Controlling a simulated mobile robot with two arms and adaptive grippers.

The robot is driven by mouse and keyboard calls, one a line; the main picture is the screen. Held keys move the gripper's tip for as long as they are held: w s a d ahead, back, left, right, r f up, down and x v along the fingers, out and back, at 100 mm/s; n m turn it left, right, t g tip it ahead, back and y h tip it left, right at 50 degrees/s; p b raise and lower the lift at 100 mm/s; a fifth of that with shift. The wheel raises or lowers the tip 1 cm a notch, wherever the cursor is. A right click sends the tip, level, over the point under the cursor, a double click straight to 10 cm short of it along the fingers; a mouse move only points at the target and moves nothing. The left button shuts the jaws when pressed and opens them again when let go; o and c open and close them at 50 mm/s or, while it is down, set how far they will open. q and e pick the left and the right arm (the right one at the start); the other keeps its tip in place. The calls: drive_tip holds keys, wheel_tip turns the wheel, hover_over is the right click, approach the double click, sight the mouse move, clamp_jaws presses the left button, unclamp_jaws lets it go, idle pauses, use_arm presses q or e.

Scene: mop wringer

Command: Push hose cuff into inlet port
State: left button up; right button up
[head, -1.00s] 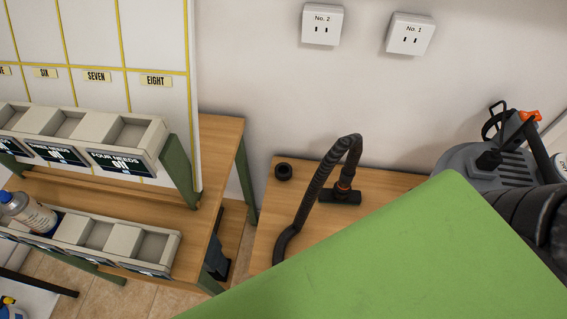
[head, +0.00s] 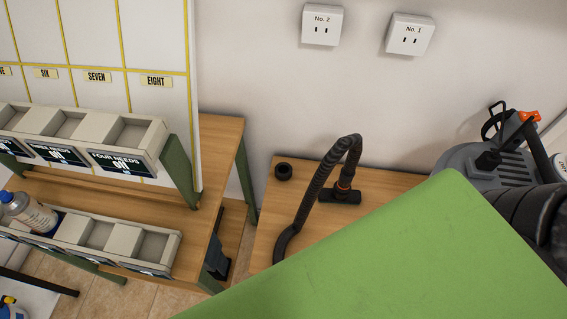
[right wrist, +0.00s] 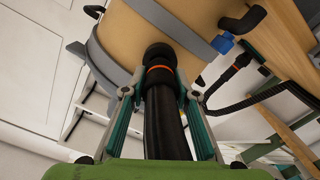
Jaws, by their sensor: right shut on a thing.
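In the right wrist view, the black hose cuff (right wrist: 160,78) with an orange ring stands between the two fingers of my right gripper (right wrist: 160,95), which is shut on it. The black hose runs back from the cuff toward the camera. The cuff's front end points at the round black inlet port (right wrist: 158,52) on the tan drum (right wrist: 145,30). They overlap in this view; I cannot tell whether the cuff is inside the port or how deep. My right gripper is hidden in the head view. My left gripper is not in view.
A black hose (head: 316,190) with a floor nozzle (head: 340,196) and a black ring (head: 284,172) rest on a wooden table (head: 390,180). A grey machine (head: 470,160) stands at the right. A shelf with bins (head: 105,235) is at the left. A green surface covers the lower right.

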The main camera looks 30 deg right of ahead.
drive_tip(key=shift+p+x, duration=0.55)
drive_tip(key=shift+x, duration=0.9)
idle(0.5)
drive_tip(key=o, duration=1.2)
drive_tip(key=shift+c, duration=0.2)
drive_tip(key=v, duration=1.2)
